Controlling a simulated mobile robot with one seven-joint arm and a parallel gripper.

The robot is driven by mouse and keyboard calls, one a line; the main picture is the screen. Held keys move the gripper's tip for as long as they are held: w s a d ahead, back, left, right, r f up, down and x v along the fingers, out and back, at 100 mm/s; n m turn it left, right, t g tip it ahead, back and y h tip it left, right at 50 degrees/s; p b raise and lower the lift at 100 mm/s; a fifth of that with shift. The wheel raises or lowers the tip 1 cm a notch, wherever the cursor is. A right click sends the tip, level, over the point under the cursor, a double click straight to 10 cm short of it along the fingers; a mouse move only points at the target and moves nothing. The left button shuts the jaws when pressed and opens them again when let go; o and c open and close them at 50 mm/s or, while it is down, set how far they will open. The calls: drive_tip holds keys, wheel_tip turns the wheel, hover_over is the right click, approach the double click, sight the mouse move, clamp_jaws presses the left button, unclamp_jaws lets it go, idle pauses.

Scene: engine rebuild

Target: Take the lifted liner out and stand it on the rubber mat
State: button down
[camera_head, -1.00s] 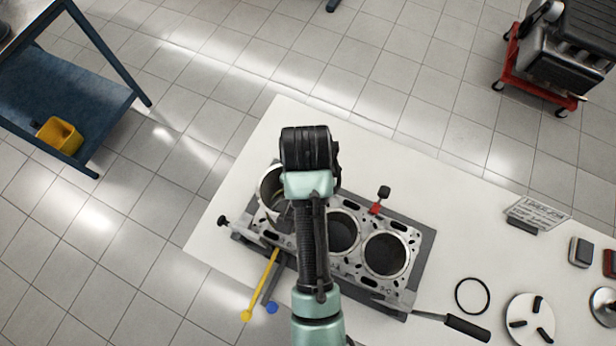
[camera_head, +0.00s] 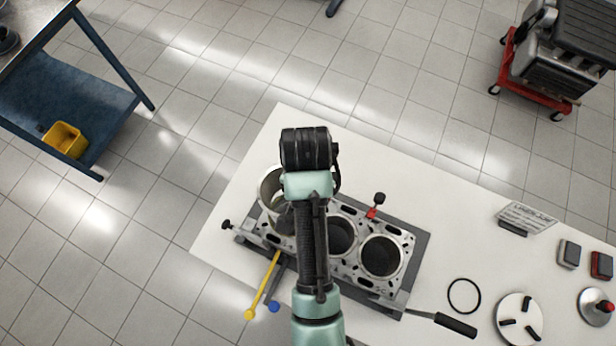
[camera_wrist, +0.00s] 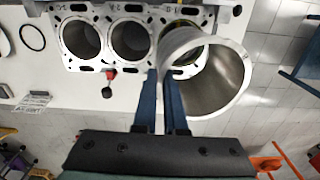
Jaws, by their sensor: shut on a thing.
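The liner is a grey metal cylinder, open at the top. It shows in the wrist view (camera_wrist: 224,82) and partly behind my arm in the head view (camera_head: 269,190). My gripper (camera_wrist: 164,80) is shut on the liner's near wall, one finger either side. The liner is above the end bore of the engine block (camera_wrist: 142,65); whether its lower end is fully clear is hidden. The block also shows in the head view (camera_head: 405,238), on a dark grey slab (camera_head: 421,238). I cannot tell whether this slab is the rubber mat.
A yellow-ended bar (camera_head: 262,285) and a black-handled tool (camera_head: 455,325) project from the block. A black ring (camera_head: 464,296), a white three-slotted disc (camera_head: 519,318) and a sign (camera_head: 527,217) are to the right. The white table (camera_head: 400,165) is clear behind the block.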

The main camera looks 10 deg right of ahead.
drive_tip(key=shift+r, duration=1.45)
